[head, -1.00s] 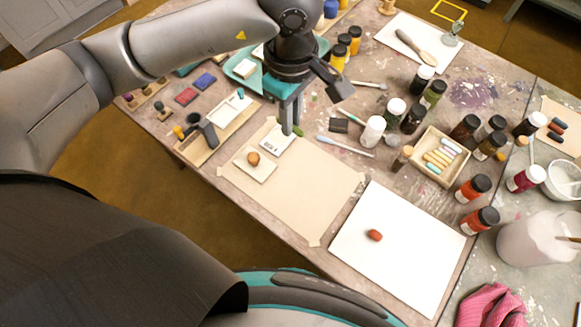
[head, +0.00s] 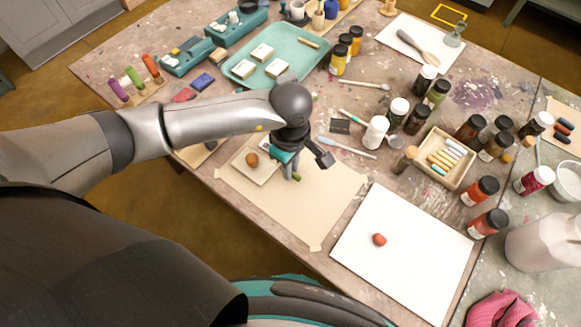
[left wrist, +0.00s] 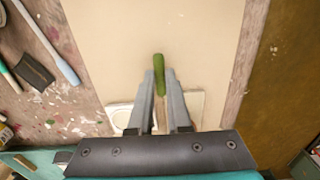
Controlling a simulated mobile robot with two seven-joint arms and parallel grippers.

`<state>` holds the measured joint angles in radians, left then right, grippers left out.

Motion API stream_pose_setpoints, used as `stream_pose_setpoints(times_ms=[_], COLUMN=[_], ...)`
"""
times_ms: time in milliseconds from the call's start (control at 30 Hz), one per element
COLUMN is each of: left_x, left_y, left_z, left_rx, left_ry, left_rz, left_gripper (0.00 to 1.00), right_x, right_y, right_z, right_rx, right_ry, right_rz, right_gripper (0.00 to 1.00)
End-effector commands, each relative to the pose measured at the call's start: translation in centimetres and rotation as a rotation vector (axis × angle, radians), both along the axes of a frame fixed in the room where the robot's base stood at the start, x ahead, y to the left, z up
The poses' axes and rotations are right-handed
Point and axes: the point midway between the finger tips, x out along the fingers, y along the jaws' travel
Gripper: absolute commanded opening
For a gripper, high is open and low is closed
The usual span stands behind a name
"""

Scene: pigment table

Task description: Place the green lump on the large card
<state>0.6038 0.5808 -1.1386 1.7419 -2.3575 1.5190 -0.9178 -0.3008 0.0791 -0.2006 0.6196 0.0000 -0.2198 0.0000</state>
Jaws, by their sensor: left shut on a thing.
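My left gripper (head: 291,178) is shut on the green lump (left wrist: 159,68), an elongated piece that sticks out past the fingertips in the left wrist view. In the head view only a bit of green shows at the fingers. The gripper is over the beige sheet (head: 300,215), near its upper part; I cannot tell the exact height. The large white card (head: 400,275) lies to the lower right, apart from the gripper, with a red-brown lump (head: 379,239) on its upper left half. My right gripper is not in view.
A small card with a brown lump (head: 251,160) lies left of the gripper. A wooden box of pastels (head: 441,180) and several paint jars stand beyond the large card. A pink cloth (head: 505,310) lies at the lower right. Most of the large card is bare.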

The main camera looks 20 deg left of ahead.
Motion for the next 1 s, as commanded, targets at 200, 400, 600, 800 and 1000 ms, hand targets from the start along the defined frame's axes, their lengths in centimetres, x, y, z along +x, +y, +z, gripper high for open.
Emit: stream_pose_setpoints(times_ms=[200, 400, 600, 800, 1000], left_x=[0.0, 0.0, 0.0, -0.1, -0.3], left_y=[0.0, 0.0, 0.0, 0.0, 0.1], left_z=[-0.5, -0.9, -1.6, -1.9, -2.1], left_rx=[-0.001, 0.000, 0.001, 0.000, 0.004], left_ry=[-0.001, -0.001, -0.001, 0.001, 0.008], left_rz=[0.000, 0.000, 0.000, 0.001, 0.002], left_gripper=[0.00, 0.00, 0.00, 0.19, 0.41], right_x=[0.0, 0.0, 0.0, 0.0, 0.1], right_y=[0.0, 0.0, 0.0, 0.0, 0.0], right_z=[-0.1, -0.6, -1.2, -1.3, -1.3], right_rx=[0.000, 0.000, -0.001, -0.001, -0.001], right_ry=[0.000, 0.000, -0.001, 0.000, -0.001], right_rz=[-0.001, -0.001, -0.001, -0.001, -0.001], right_gripper=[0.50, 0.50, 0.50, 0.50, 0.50])
